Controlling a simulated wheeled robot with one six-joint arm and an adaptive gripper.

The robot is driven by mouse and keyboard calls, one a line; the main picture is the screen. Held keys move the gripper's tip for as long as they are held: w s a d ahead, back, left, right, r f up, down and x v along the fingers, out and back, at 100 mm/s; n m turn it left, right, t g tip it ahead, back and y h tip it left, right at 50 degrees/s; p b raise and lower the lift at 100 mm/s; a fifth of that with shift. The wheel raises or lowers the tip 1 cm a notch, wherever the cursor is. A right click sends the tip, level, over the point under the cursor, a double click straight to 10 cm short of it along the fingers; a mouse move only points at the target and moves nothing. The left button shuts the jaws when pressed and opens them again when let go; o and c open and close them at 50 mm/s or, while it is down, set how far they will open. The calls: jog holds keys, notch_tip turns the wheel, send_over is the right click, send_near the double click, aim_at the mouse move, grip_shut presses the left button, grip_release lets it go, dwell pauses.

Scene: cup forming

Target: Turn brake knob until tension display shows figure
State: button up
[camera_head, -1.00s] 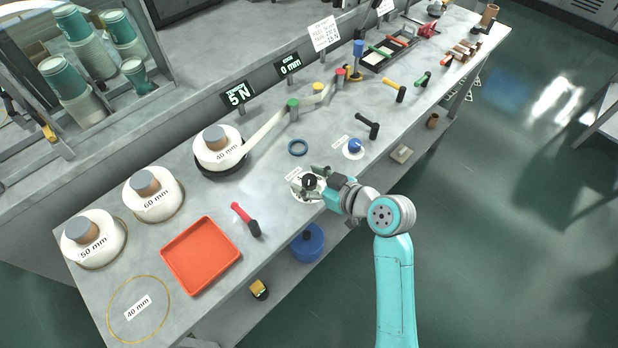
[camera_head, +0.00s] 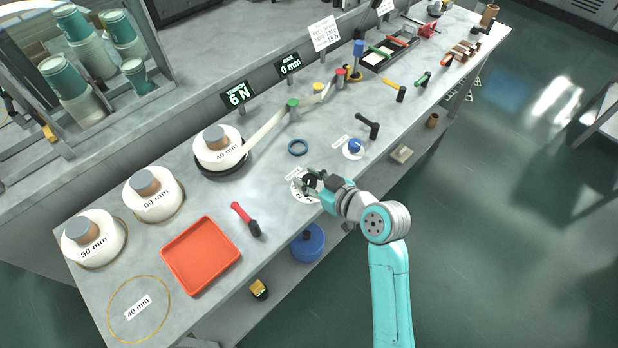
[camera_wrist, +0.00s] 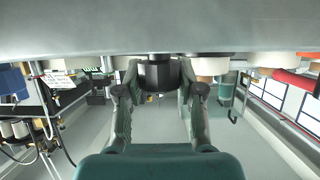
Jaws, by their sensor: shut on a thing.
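The black brake knob (camera_head: 310,181) stands on a white round dial plate (camera_head: 300,194) near the bench's front edge. My gripper (camera_head: 312,182) is shut on the knob from the front right. In the wrist view the dark knob (camera_wrist: 158,74) sits between both fingers of my gripper (camera_wrist: 158,88). The tension display (camera_head: 238,96) at the back of the bench reads 6 N. The figure on the white card (camera_head: 324,34) is too small to read surely; its last line looks like 15 N.
A second display (camera_head: 289,66) reads 0 mm. A blue knob (camera_head: 354,146) on its own plate, a blue ring (camera_head: 298,147) and a red-handled tool (camera_head: 245,219) lie near my gripper. A red tray (camera_head: 201,255) and white rolls (camera_head: 154,194) stand to the left.

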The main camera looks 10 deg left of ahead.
jog(key=m+t+h, duration=0.3)
jog(key=m+h, duration=0.1)
jog(key=m, duration=0.1)
jog(key=shift+a+t+h, duration=0.1)
jog(key=shift+t+h, duration=0.2)
jog(key=shift+m+t+h, duration=0.6)
jog(key=shift+m+h, duration=1.4)
jog(key=shift+h, duration=0.3)
jog(key=o, duration=1.2)
jog(key=shift+c, duration=0.2)
jog(key=v, duration=1.2)
